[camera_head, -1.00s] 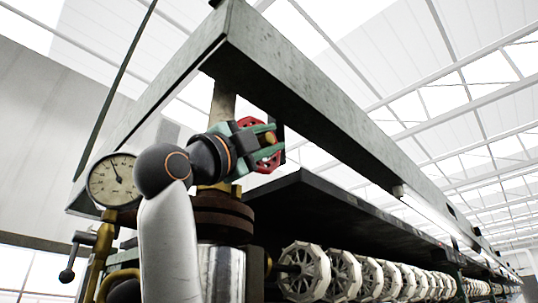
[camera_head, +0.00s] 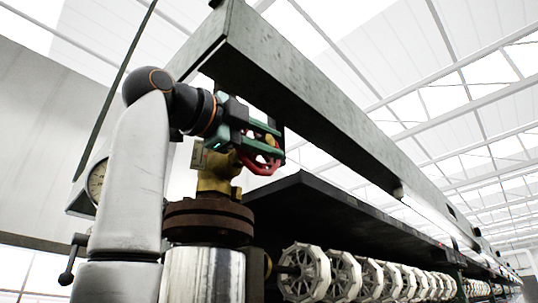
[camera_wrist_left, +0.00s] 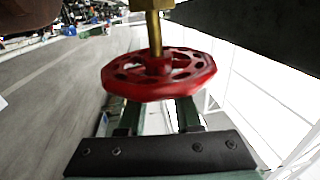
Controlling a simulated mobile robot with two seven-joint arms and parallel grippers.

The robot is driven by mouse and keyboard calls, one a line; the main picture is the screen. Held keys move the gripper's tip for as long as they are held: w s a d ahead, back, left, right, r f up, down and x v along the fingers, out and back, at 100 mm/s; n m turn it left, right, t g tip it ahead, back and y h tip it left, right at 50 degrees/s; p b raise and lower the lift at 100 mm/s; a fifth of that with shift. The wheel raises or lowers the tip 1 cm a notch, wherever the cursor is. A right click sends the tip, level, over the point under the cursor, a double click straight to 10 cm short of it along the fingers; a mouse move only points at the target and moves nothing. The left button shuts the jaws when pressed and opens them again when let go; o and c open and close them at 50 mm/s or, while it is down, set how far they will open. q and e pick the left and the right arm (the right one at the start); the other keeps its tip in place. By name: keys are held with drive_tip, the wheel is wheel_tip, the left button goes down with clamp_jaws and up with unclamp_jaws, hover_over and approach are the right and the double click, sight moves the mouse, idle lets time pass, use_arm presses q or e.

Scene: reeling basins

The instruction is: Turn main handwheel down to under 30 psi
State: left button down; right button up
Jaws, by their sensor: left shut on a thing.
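The red main handwheel (camera_head: 263,168) sits on a brass valve (camera_head: 214,178) at the centre of the head view, partly hidden by my gripper. In the left wrist view the spoked wheel (camera_wrist_left: 158,82) shows whole on its brass stem. My left gripper (camera_head: 266,143) is shut on the handwheel, its two green fingers at the rim. The pressure gauge (camera_head: 97,182) is at the left; my arm covers most of it, and I cannot read its needle. My right gripper is not in view.
A long grey beam (camera_head: 290,85) runs just above the gripper. A dark shelf (camera_head: 320,212) and a row of white reels (camera_head: 303,272) extend to the right. A rusty flange (camera_head: 208,222) and shiny cylinder (camera_head: 203,275) stand below the valve.

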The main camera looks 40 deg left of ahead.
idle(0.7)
use_arm(q)
drive_tip(key=c, duration=0.6)
unclamp_jaws()
drive_tip(key=s+a+f+b, duration=0.1)
drive_tip(key=s+b, duration=0.1)
drive_tip(key=s, duration=1)
drive_tip(key=shift+s, duration=0.2)
